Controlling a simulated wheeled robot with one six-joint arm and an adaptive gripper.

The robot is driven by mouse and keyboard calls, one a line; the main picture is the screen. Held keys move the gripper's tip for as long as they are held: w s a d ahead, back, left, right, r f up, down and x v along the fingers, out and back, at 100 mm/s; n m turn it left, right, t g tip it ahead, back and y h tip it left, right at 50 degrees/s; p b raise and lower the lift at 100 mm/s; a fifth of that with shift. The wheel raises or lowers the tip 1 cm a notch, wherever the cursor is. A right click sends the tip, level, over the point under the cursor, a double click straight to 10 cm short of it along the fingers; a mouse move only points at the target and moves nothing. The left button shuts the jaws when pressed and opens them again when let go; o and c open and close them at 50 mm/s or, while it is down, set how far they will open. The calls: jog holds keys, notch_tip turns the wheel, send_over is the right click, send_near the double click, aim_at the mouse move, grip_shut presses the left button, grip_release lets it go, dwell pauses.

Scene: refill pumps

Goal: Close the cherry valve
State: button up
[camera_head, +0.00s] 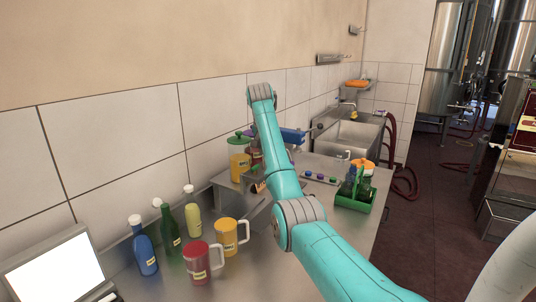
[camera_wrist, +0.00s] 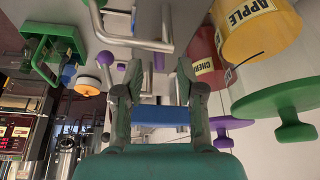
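The cherry dispenser is a red jar (camera_wrist: 203,58) with a partly readable "CHER" label in the wrist view, right of my gripper; a purple lid (camera_wrist: 230,122) appears by it. In the head view a red jar (camera_head: 256,150) is mostly behind my arm. My gripper (camera_wrist: 160,78) has its two dark fingers apart, with no object clearly held between them. A metal pipe and purple knobs (camera_wrist: 134,72) show near the fingertips. I cannot tell which part is the cherry valve, its setting, or whether a finger touches it.
The yellow apple jar (camera_wrist: 262,32) and a green lid (camera_wrist: 285,110) are close on the right. Bottles, a red mug (camera_head: 198,262), a yellow mug (camera_head: 228,236) and a green bottle carrier (camera_head: 352,199) stand on the counter. A blue bar (camera_wrist: 160,116) shows between the fingers. A sink (camera_head: 348,136) lies beyond.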

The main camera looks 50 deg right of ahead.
jog(key=shift+x, duration=1.2)
grip_shut()
jog(key=shift+m+g, duration=0.7)
jog(key=shift+m, duration=0.9)
grip_release()
